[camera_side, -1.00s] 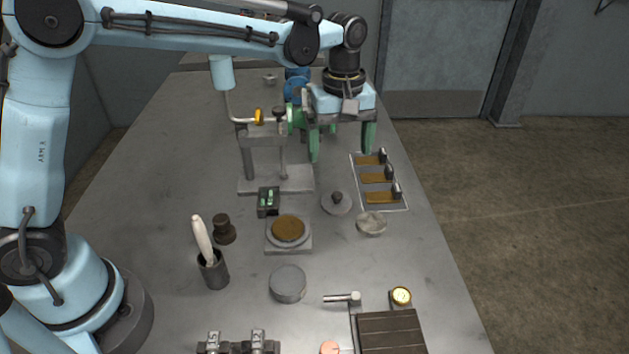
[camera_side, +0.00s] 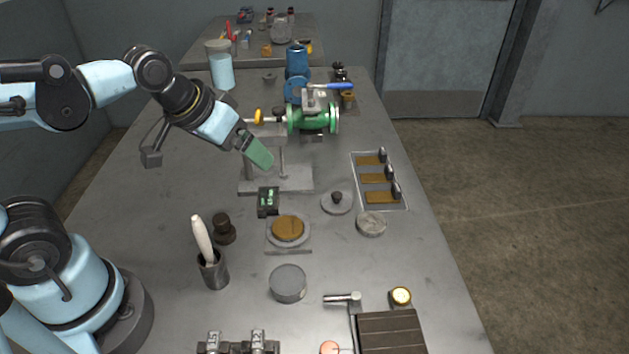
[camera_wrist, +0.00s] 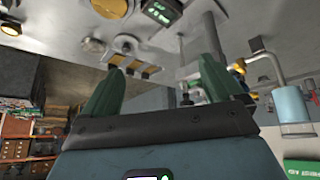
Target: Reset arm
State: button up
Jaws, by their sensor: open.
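My gripper (camera_side: 260,153) has green fingers and is in the air over the left middle of the table in the side view, tilted down to the right. It is near the grey stand (camera_side: 290,180) and above the small dark green-lit box (camera_side: 268,201). In the wrist view my gripper (camera_wrist: 160,85) shows its two green fingers spread wide with nothing between them. In the side view one finger largely hides the other and part of the stand.
The metal table (camera_side: 150,215) holds a green valve (camera_side: 313,119), a tray of brown pads (camera_side: 377,178), a round brown disc on a plate (camera_side: 288,228), a pot with a pale-handled tool (camera_side: 212,270) and a dark vise-like block (camera_side: 390,333). The table's right side has free room.

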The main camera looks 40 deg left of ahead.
jog(key=shift+s+a+f+m+t, duration=0.3)
jog(key=shift+s+f+m+t, duration=0.1)
jog(key=shift+s+f+m, duration=0.25)
